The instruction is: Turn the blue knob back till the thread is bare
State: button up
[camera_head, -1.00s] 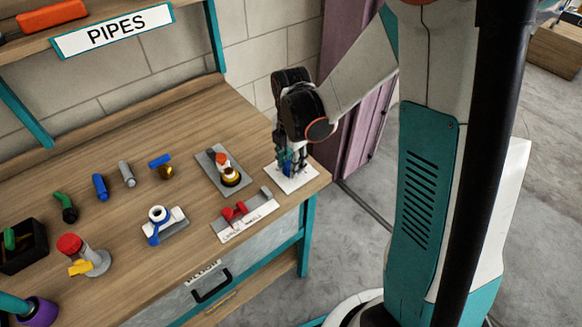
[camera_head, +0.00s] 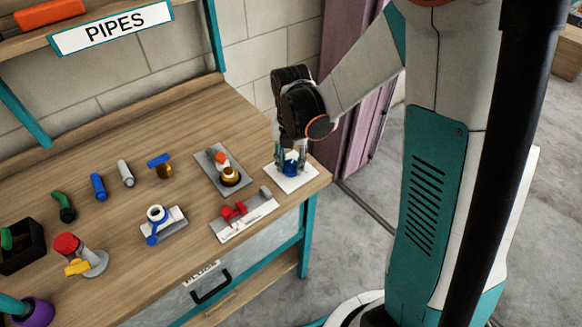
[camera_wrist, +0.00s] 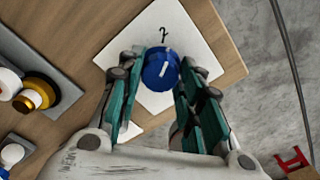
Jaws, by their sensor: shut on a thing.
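The blue knob (camera_head: 290,170) sits on a white plate (camera_head: 308,182) at the bench's right corner. In the wrist view the knob (camera_wrist: 160,69) is round with a white line on its top, and the white plate (camera_wrist: 190,36) bears a dark curved mark. My gripper (camera_head: 290,160) points down over the plate. In the wrist view its teal-padded fingers (camera_wrist: 162,58) stand on either side of the knob, shut on it. No thread shows; whatever is under the knob is hidden.
Left of the plate are a grey plate with a brass-and-red fitting (camera_head: 230,174) and a plate with a red-handled part (camera_head: 235,211). Further left lie a white-and-blue ring valve (camera_head: 157,214) and several loose pipe parts. The bench edge is close on the right.

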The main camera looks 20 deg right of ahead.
jog(key=shift+n, duration=0.6)
jog(key=n, duration=0.4)
jog(key=shift+b, duration=0.3)
jog(key=o, duration=0.9)
